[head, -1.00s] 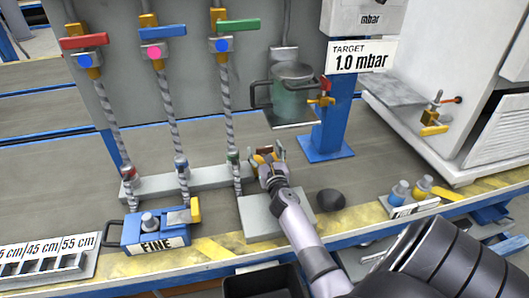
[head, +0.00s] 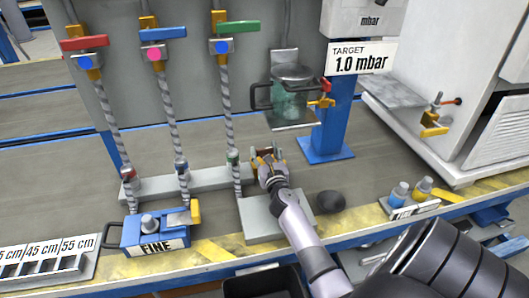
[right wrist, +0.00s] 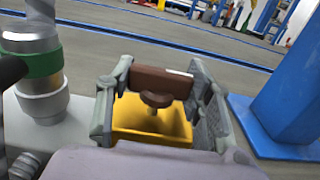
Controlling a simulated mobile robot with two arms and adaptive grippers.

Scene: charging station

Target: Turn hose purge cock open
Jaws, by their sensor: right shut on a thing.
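The hose purge cock shows best in the right wrist view, with a brown lever handle (right wrist: 148,80) and a small knob above a yellow body (right wrist: 150,122). My right gripper (right wrist: 160,72) has one finger on each side of the brown handle and is shut on it. In the head view, the right gripper (head: 267,160) reaches in from the lower right, above the grey block near the green-collared hose end (head: 233,158). The fingers hide most of the cock there. My left gripper is not in view.
Three braided hoses hang from valves with red (head: 84,43), blue (head: 163,33) and green (head: 239,28) handles. A blue post (head: 329,130) stands right of the gripper. A dark round knob (head: 330,201) and a blue FINE box (head: 157,232) are nearby.

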